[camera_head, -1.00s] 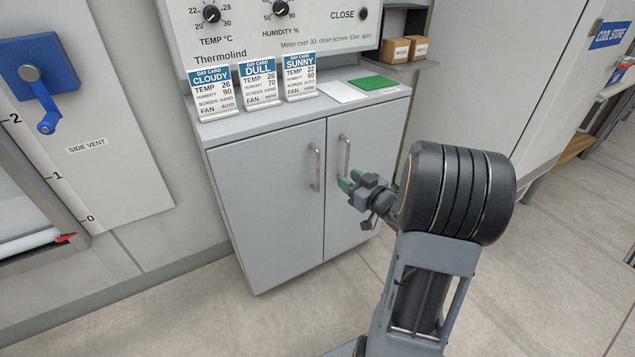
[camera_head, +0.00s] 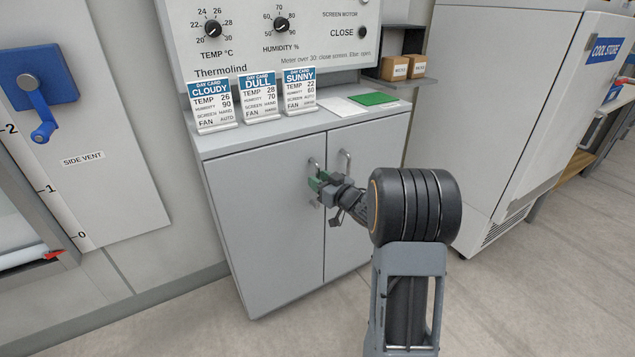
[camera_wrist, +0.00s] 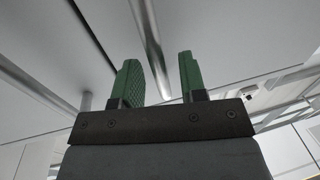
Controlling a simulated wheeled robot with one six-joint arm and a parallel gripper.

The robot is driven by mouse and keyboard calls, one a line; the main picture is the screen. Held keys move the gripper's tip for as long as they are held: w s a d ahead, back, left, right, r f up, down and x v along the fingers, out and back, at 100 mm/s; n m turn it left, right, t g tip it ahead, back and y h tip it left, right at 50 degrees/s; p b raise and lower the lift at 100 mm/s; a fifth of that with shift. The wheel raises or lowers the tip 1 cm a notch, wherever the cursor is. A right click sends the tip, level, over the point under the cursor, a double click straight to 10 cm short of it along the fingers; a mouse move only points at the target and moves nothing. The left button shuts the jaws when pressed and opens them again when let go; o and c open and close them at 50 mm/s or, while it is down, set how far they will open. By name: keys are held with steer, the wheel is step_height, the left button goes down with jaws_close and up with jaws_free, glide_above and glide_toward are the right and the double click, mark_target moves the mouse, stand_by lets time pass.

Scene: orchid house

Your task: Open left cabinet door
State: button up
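The left cabinet door (camera_head: 258,225) is grey and shut, flush with the right door (camera_head: 370,150). Its upright metal bar handle (camera_head: 312,164) is near the middle seam, partly hidden by my gripper (camera_head: 317,186). My gripper reaches in from the right, its green fingertips at the left handle. In the wrist view, my gripper (camera_wrist: 158,78) has its two green fingers apart. A metal bar (camera_wrist: 150,45) runs between them, apparently the left handle. I see a gap between the bar and the fingers; contact is not clear.
The right door's handle (camera_head: 344,163) is close beside my gripper. Day cards (camera_head: 260,96) and a green pad (camera_head: 373,99) sit on the cabinet top. The cool store (camera_head: 500,110) stands to the right. The floor (camera_head: 200,310) in front of the left door is clear.

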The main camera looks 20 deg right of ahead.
steer(key=shift+w+a, duration=0.15)
steer(key=shift+w, duration=0.35)
steer(key=shift+c, duration=0.3)
jaws_close()
